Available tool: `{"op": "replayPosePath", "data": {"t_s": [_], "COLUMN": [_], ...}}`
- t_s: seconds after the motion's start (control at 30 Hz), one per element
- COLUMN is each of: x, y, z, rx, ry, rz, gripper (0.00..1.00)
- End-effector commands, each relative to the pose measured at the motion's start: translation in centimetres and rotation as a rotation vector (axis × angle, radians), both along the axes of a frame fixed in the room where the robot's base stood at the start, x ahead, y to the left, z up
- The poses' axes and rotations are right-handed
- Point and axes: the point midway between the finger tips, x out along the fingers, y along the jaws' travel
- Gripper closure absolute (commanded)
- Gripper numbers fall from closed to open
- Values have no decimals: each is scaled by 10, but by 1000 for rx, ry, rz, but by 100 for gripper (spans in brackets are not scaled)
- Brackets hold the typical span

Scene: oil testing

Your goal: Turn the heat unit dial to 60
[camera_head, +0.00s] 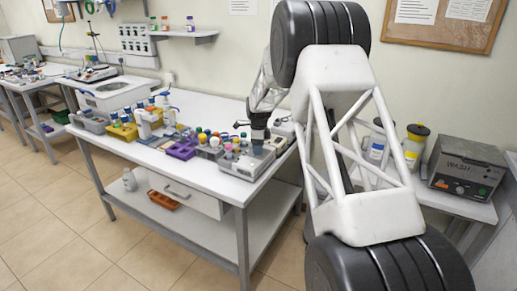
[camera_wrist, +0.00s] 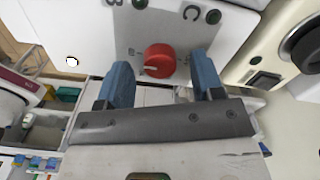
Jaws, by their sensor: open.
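In the wrist view, a round red dial (camera_wrist: 158,58) sits on a light grey panel (camera_wrist: 175,22). A small pale mark shows at its lower left edge; the markings around it are too small to read. My gripper (camera_wrist: 160,68) is open, with one blue finger on each side of the dial. Whether the fingertips reach down beside the dial or stay above it, I cannot tell. In the head view my gripper (camera_head: 259,134) is low over a light grey unit (camera_head: 247,166) at the table's right end; the dial does not show there.
Tubes with coloured caps stand in a purple rack (camera_head: 181,151) and other racks left of my gripper. The white table (camera_head: 215,182) has a clear front strip. A grey box marked "WASH" (camera_head: 467,165) stands at the right. In the wrist view, a cream-coloured device (camera_wrist: 262,50) lies close at right.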

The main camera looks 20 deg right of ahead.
Motion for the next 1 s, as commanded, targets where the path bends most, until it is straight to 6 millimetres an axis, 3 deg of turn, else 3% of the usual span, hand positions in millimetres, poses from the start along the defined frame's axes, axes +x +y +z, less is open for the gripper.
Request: {"op": "replayPosePath", "data": {"t_s": [0.6,1.0], "x": [0,0], "y": [0,0], "z": [67,72], "rx": [0,0], "ry": [-1,0], "rz": [0,0], "gripper": [39,39]}}
